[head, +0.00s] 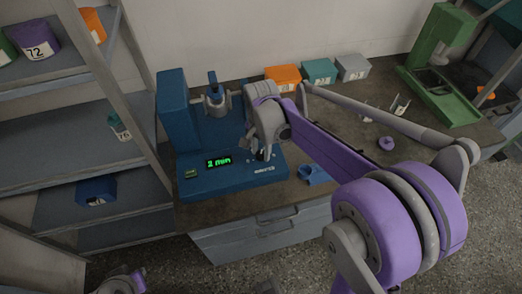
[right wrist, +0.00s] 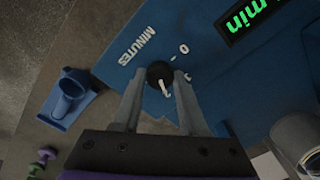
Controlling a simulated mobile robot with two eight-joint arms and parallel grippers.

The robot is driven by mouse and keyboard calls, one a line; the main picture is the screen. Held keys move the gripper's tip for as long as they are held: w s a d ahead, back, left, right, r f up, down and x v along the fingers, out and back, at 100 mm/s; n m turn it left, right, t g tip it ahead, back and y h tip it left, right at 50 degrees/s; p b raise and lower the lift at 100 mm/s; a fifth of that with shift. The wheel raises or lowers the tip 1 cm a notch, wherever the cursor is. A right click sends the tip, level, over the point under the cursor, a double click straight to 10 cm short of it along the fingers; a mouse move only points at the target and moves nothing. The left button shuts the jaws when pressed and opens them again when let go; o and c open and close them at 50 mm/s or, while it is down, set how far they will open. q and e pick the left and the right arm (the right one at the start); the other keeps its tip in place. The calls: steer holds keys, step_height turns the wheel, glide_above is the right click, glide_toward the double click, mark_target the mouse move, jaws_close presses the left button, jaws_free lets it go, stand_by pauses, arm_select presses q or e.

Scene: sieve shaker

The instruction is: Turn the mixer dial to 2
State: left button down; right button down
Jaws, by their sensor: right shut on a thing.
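The blue mixer (head: 232,183) stands on the bench, its green display (head: 218,162) reading "2 min". My right gripper (head: 262,154) is at the right of its front panel. In the right wrist view the black dial (right wrist: 160,72) with a white pointer mark sits between the fingertips of my right gripper (right wrist: 163,82), which is shut on it. White "MINUTES" lettering and a "0" are printed beside the dial. The dial is mostly hidden by the gripper in the head view. My left gripper (head: 127,283) is partly visible at the bottom left, away from the mixer; its jaws are unclear.
A small blue holder (head: 313,175) lies on the bench (head: 225,212) right of the mixer. Orange (head: 283,78), teal (head: 319,71) and grey boxes (head: 353,67) stand at the back. A green machine (head: 440,70) is at the right. Shelves (head: 70,137) with containers stand left.

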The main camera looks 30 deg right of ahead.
mark_target(261, 154)
steer(key=shift+m, duration=0.3)
steer(key=shift+c, duration=2.2)
jaws_free()
step_height(261, 154, up, 11)
steer(key=shift+p, duration=0.45)
steer(key=shift+f, duration=0.1)
steer(key=s+a+f+n+t+p, duration=0.1)
steer(key=s+a+f+n+t, duration=0.1)
steer(key=s+n, duration=0.4)
steer(key=s+a+f+n+t+p, duration=0.1)
steer(key=s+a+f+n+t, duration=0.2)
steer(key=s, duration=0.7)
step_height(261, 154, down, 2)
steer(key=a+n, duration=0.2)
steer(key=n, duration=0.2)
